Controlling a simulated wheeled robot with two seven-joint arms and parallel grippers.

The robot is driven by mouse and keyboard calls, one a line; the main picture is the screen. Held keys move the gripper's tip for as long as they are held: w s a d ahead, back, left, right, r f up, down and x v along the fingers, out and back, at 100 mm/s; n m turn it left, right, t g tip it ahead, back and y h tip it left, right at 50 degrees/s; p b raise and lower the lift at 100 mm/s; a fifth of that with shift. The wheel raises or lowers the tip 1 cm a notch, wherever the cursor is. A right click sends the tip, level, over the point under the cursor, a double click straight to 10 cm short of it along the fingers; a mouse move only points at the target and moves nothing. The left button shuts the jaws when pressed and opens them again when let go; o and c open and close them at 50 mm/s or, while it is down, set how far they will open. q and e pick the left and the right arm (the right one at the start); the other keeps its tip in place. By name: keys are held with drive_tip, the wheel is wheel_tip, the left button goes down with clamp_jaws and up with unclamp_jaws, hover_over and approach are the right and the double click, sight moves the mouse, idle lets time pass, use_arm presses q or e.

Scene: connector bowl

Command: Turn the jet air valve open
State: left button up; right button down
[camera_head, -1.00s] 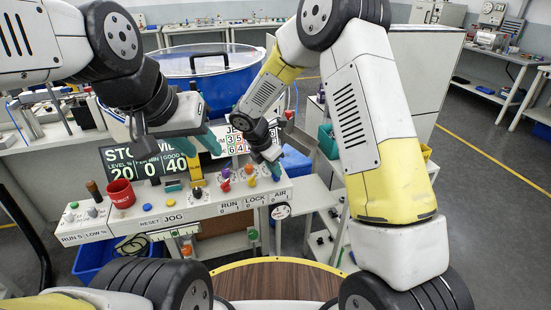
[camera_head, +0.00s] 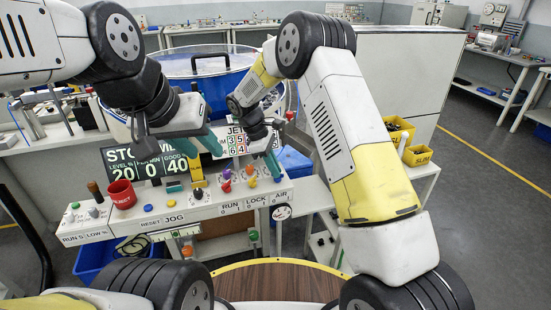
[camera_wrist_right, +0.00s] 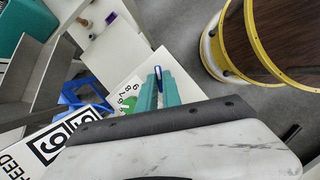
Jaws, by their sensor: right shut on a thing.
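The white control panel (camera_head: 190,212) carries RUN, LOCK and AIR labels near its right end. My right gripper (camera_head: 275,167) reaches down to the panel above the AIR label. In the right wrist view its teal fingers (camera_wrist_right: 159,88) are shut on a narrow blue handle (camera_wrist_right: 157,71), which I take to be the jet air valve. A numbered dial plate (camera_wrist_right: 126,96) with a green part lies beside the fingers. In the head view the fingers hide most of the valve.
Purple, orange, red and yellow knobs (camera_head: 252,183) stand just left of my right gripper. A blue-rimmed tub (camera_head: 205,62) is behind. Yellow bins (camera_head: 399,132) are on the right shelf.

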drive_tip(key=shift+w+m+g, duration=0.1)
drive_tip(key=shift+m+g, duration=0.5)
drive_tip(key=shift+m, duration=0.9)
drive_tip(key=shift+y, duration=0.3)
drive_tip(key=c, duration=1.5)
unclamp_jaws()
drive_tip(key=v, duration=0.7)
drive_tip(key=shift+w+a+r, duration=0.15)
drive_tip(key=shift+a+r, duration=0.05)
drive_tip(key=shift+r, duration=0.15)
